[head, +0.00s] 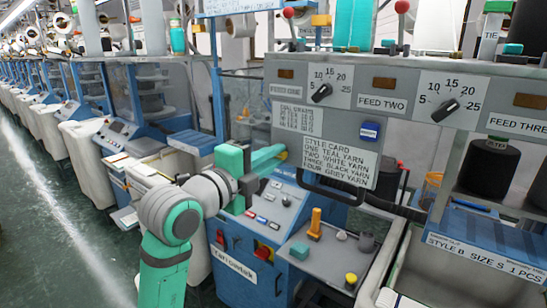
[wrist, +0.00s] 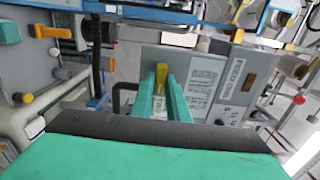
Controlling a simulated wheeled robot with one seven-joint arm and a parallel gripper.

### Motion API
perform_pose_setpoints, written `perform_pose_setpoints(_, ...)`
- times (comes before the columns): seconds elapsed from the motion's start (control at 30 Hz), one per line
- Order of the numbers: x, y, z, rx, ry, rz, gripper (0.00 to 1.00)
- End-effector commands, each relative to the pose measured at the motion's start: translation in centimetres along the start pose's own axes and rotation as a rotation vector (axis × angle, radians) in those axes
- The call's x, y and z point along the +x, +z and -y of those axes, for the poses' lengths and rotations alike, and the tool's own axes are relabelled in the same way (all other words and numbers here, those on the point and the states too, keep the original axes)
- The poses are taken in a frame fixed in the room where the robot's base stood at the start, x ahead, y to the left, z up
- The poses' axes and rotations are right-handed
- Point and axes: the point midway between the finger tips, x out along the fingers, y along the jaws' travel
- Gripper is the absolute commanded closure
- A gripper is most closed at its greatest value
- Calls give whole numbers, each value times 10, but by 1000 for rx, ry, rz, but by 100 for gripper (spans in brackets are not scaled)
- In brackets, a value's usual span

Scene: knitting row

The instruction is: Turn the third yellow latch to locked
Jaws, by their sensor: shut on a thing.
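A small yellow latch (wrist: 161,74) stands between the two teal fingers of my gripper (wrist: 163,92) in the wrist view, and the fingers are closed on it. In the head view my gripper (head: 272,156) reaches to the left edge of the grey feed panel, and only a bit of yellow (head: 283,155) shows at its fingertips. The fingers hide most of the latch, so I cannot tell its turned position. I cannot tell its place in the row of latches either.
The grey panel (head: 285,95) carries dials and a style card (head: 340,160). Below stand a blue machine (head: 240,275), an upright orange lever (head: 315,222), a teal block (head: 299,250) and a yellow knob (head: 351,279). A black bar handle (head: 330,194) hangs close right of my gripper.

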Motion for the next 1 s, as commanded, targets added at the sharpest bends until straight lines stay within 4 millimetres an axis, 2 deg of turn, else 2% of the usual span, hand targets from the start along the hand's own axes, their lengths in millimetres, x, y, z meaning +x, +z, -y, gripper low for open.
perform_pose_setpoints(0.03, 0, -2, -1, 0, 4, -3, 100)
perform_pose_setpoints(0.07, 0, -2, -1, 0, 4, -4, 81)
perform_pose_setpoints(0.1, 0, -1, -1, -1, 4, -3, 72)
perform_pose_setpoints(0.13, 0, -1, -1, 0, 3, -3, 69)
perform_pose_setpoints(0.4, 0, 0, 0, -1, 1, -1, 69)
perform_pose_setpoints(0.53, -8, 0, 0, -1, 0, 1, 69)
perform_pose_setpoints(1.0, -88, 0, 0, 0, 0, 1, 69)
